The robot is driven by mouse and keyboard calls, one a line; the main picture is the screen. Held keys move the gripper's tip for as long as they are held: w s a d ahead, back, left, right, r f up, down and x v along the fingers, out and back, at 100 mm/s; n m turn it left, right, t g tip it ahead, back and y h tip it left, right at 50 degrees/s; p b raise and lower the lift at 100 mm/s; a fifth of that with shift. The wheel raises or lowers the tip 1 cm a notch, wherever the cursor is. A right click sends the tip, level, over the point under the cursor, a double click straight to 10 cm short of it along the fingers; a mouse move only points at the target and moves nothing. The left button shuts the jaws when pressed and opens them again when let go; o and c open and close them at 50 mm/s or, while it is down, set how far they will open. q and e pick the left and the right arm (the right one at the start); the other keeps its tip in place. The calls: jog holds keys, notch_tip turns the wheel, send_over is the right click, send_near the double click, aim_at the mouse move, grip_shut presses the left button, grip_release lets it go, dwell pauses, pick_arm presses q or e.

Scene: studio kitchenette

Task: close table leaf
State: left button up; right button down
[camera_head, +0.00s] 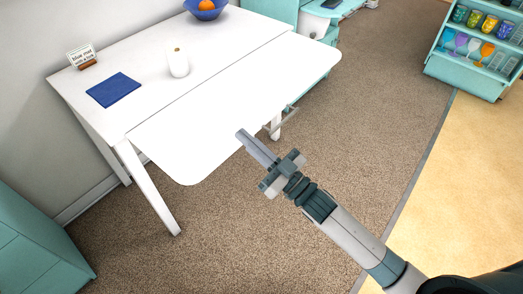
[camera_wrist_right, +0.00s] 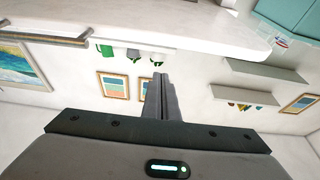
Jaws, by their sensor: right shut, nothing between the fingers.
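The white table (camera_head: 120,62) stands against the wall. Its table leaf (camera_head: 225,105) is raised and level with the top, with rounded outer corners and a seam along the join. My right gripper (camera_head: 241,134) is shut and empty, with its fingertips at the leaf's near edge in the head view; I cannot tell whether they touch it. In the right wrist view the shut fingers (camera_wrist_right: 159,78) point toward a pale slab edge (camera_wrist_right: 150,22), likely the leaf. A grey bar-like bracket (camera_head: 284,121) shows below the leaf's edge. My left gripper is not in view.
On the fixed top are a blue cloth (camera_head: 114,90), a white candle-like cylinder (camera_head: 178,63), a small sign (camera_head: 82,57) and a blue bowl (camera_head: 206,10) with orange fruit. The leaf is bare. A teal shelf with cups (camera_head: 478,50) stands far right. Carpet (camera_head: 330,130) is clear.

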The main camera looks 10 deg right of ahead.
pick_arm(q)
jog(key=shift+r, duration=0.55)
pick_arm(e)
jog(key=f, duration=0.3)
jog(key=shift+w+a+f, duration=0.25)
jog(key=shift+f, duration=0.15)
pick_arm(q)
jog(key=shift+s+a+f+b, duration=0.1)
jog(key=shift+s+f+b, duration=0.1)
jog(key=shift+b, duration=0.15)
pick_arm(e)
jog(key=shift+f, duration=0.1)
